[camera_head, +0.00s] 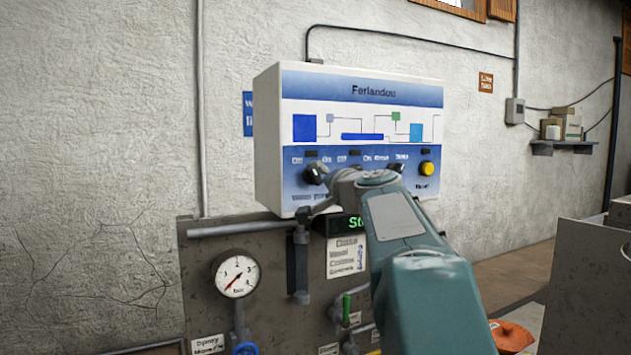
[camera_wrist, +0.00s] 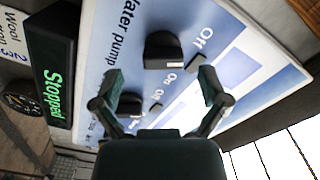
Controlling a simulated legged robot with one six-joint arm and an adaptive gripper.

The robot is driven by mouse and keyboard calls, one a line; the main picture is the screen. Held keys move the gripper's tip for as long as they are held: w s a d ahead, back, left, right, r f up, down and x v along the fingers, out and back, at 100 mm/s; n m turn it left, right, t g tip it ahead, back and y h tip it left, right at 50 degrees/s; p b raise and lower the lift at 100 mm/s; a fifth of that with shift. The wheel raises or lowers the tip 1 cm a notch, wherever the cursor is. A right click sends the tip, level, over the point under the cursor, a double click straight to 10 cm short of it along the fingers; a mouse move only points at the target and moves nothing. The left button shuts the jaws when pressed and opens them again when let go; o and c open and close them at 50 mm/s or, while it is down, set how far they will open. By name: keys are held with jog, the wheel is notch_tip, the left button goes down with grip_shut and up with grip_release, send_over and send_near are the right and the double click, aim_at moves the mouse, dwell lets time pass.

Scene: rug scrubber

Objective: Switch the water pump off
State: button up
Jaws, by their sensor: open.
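The white and blue control box (camera_head: 350,130) is on the wall. In the wrist view, a black knob (camera_wrist: 163,50) sits beside the printed words "Water pump", with "Off" and "On" printed on its other side. I cannot tell clearly which word it points to. My gripper (camera_wrist: 160,84) is open and empty, its fingers spread just below this knob in the picture. A second black knob (camera_wrist: 130,103) is partly hidden near the left finger. In the head view, my arm hides much of the lower panel; a black knob (camera_head: 316,173) shows at its left.
A display (camera_wrist: 56,75) reads "Stopped" in green. A yellow button (camera_head: 427,168) is at the panel's right. Below are a pressure gauge (camera_head: 237,274), pipes and a blue valve handle (camera_head: 246,349). A grey metal structure (camera_head: 585,285) stands at the right.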

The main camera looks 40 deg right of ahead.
jog(key=v, duration=0.8)
jog(key=shift+s+a, duration=0.2)
jog(key=v, duration=0.9)
